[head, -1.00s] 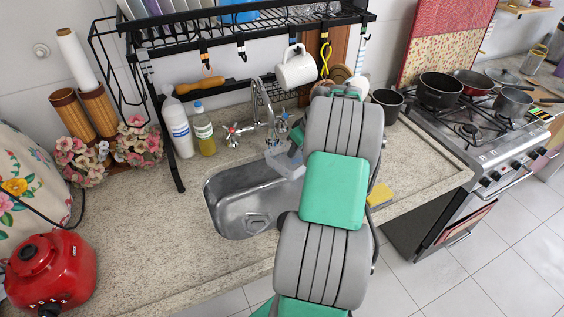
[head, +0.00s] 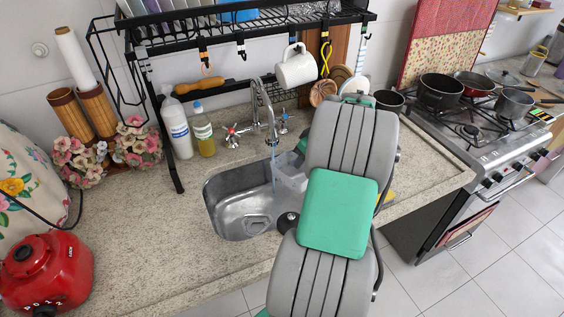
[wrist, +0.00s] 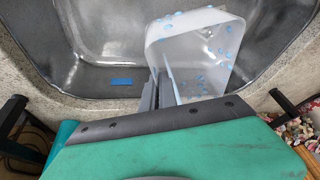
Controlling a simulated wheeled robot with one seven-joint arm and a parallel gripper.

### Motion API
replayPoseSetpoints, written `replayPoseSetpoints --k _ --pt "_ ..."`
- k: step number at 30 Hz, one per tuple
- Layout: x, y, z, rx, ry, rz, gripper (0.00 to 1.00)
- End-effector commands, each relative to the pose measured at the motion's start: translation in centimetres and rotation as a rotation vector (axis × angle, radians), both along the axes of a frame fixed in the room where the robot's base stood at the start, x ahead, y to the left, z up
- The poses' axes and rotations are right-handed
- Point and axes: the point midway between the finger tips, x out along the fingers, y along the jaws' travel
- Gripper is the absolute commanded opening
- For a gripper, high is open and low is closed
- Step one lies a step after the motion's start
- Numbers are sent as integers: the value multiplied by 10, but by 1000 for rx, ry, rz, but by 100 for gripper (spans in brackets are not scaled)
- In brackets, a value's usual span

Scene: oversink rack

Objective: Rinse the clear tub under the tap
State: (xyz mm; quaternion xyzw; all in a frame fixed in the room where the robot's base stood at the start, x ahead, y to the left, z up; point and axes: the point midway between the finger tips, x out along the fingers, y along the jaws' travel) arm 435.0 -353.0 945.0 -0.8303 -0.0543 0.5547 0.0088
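The clear tub (head: 291,174) is at the right side of the sink basin (head: 232,207), below and right of the tap (head: 268,112). A thin blue stream of water (head: 273,168) falls from the spout beside the tub's left side in the head view. In the wrist view the tub (wrist: 205,50) is tilted, with blue drops on its walls. My gripper (wrist: 162,84) is shut on the tub's near wall there. My arm hides the gripper in the head view.
A black rack with a hanging white mug (head: 296,68) stands over the sink. A white bottle (head: 177,128) and a yellow-green bottle (head: 203,131) stand left of the tap. A stove with pots (head: 441,92) is at the right.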

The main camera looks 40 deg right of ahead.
Motion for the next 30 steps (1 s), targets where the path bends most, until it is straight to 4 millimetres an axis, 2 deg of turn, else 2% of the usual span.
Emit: replayPoseSetpoints --k 14,25,30 --pt "-1 0 1 -1 0 0 0" --pt "-26 7 29 -1 -1 -3 0" --pt "-29 8 30 0 0 -1 0"
